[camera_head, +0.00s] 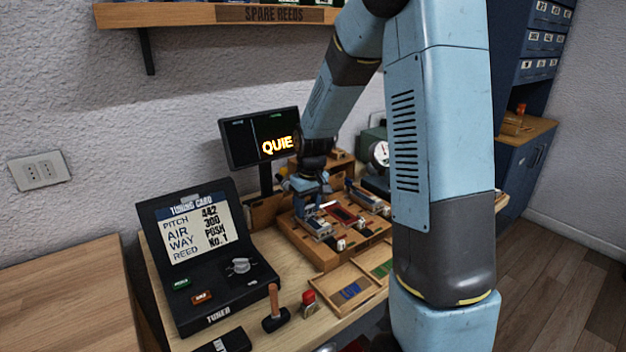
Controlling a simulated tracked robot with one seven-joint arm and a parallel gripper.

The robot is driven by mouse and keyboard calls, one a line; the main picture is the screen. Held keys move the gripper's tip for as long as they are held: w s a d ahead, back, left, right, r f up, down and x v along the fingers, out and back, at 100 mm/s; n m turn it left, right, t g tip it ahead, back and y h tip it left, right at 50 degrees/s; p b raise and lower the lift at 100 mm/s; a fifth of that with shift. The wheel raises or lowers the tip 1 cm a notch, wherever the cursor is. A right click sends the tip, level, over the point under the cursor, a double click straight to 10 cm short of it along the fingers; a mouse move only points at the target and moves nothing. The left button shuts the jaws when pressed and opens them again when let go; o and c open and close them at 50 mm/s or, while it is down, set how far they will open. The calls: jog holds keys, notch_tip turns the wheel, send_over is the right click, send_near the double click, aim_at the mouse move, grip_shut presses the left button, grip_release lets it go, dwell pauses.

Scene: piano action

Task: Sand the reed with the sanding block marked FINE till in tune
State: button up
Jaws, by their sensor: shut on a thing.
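My gripper (309,206) is small in view, low over the left part of the wooden workbench fixture (325,258). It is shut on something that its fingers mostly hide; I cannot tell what. A pale metallic piece (318,227) shows just below the fingertips; I cannot tell whether they touch it. A dark red piece (341,213) lies in the fixture to the right. I cannot make out a reed or a block marked FINE. The tuning card (200,229) on the black tuner (222,316) reads pitch 442, air 300, way push, reed No. 1. The screen (259,138) shows "QUIE", cut off by my arm.
A shallow wooden tray (331,304) holds a blue piece (350,291) and a green piece (383,269). A wooden-handled tool (274,307) and a red-capped bottle (309,302) stand in front. A gauge (381,153) stands behind. The spare reeds shelf (215,15) hangs above. My arm hides the bench's right part.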

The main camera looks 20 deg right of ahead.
jog(key=shift+s+a, duration=0.25)
jog(key=shift+a, duration=0.7)
jog(key=shift+w+d, duration=0.25)
jog(key=shift+d, duration=0.6)
jog(key=shift+w+d, duration=0.25)
jog(key=shift+d, duration=0.55)
notch_tip(320, 180, up, 2)
jog(key=shift+s+a+r, duration=0.1)
jog(key=shift+r, duration=0.5)
jog(key=shift+a+r, duration=0.1)
jog(key=shift+r, duration=2.35)
dwell(1.0)
